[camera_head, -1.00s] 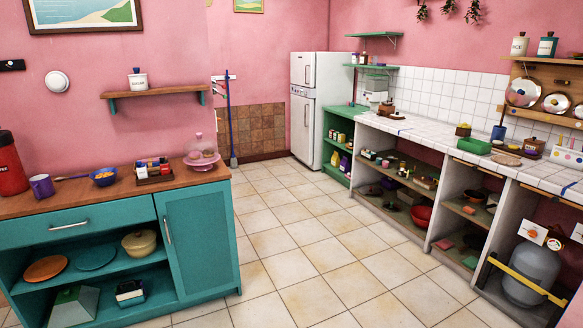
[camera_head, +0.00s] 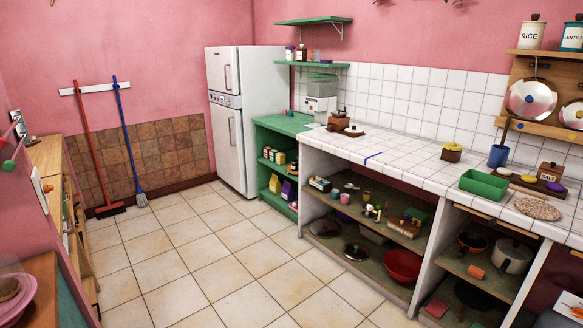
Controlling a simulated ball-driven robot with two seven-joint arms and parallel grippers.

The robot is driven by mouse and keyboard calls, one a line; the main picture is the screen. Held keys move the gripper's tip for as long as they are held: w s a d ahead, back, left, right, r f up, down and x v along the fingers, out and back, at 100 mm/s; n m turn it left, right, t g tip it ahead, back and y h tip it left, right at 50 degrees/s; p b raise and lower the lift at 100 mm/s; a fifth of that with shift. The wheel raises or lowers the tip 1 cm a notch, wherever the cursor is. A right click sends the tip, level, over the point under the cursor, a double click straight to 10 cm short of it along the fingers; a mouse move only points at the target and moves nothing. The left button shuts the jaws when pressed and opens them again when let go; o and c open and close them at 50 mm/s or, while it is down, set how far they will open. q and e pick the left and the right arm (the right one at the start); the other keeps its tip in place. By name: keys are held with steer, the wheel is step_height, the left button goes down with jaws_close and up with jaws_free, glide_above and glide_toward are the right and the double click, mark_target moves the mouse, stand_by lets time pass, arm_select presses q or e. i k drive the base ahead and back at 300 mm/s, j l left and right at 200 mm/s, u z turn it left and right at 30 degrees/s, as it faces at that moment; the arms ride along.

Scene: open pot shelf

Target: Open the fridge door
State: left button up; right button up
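The white fridge (camera_head: 248,120) stands against the back wall, left of the green cabinet. The upper handle (camera_head: 228,78) and the lower handle (camera_head: 232,131) are unobstructed. The fridge is across the room from me. Neither of my grippers shows in the view.
Open tiled floor (camera_head: 200,255) leads to the fridge. A green cabinet (camera_head: 283,124) and a white-tiled counter (camera_head: 400,150) run along the right. A wooden shelf unit (camera_head: 62,190) and a cake stand (camera_head: 14,295) are at left.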

mark_target(227, 121)
steer(key=i+j+u, duration=0.2)
steer(key=i, duration=0.3)
steer(key=i+l+u, duration=0.2)
steer(key=i, duration=0.3)
steer(key=i+u, duration=0.2)
steer(key=i, duration=0.35)
steer(key=i+l+u, duration=0.25)
steer(key=i, duration=0.25)
steer(key=i+l+u, duration=0.2)
steer(key=i, duration=0.3)
